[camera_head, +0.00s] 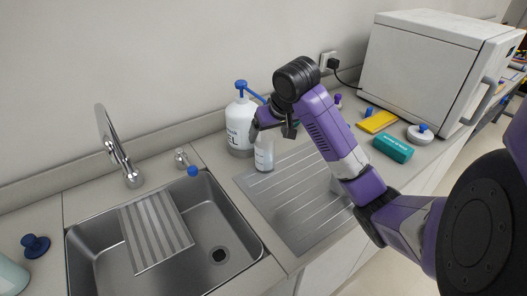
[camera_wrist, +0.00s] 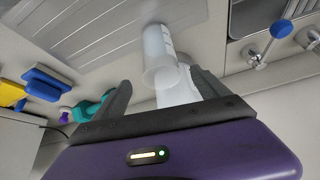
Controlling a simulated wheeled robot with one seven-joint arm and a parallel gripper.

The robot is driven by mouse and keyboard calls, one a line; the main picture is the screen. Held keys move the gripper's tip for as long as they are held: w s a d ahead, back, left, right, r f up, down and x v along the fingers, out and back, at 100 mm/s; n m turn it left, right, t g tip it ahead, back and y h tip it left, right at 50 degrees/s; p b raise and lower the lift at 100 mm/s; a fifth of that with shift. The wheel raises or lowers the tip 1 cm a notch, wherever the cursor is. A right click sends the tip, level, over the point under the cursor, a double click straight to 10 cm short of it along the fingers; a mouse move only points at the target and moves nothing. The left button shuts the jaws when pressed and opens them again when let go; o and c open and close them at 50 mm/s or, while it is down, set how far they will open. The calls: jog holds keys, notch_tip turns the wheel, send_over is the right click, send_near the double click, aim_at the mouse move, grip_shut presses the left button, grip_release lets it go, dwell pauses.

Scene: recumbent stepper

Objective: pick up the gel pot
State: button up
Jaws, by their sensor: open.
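A large white bottle with a blue pump top (camera_head: 240,125) stands at the back of the counter; the part of its label that shows ends in "EL". A smaller pale, translucent container (camera_head: 264,154) stands upright in front of it, at the drainboard's back left. It also shows in the wrist view (camera_wrist: 157,52), ahead of the jaws. I cannot tell for sure which of the two is the gel pot. My gripper (camera_head: 272,130) is open and empty, above and close to the small container, its fingers spread in the wrist view (camera_wrist: 158,90). The arm hides part of the pump bottle.
The ribbed drainboard (camera_head: 300,205) is otherwise clear. A steel sink (camera_head: 225,215) with a striped rack (camera_head: 155,232) lies left.

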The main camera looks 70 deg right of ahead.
aim_at(265, 140)
jog(key=p+x, duration=0.1)
jog(key=x, duration=0.5)
jog(key=shift+r, duration=0.1)
jog(key=shift+c, duration=0.5)
grip_shut()
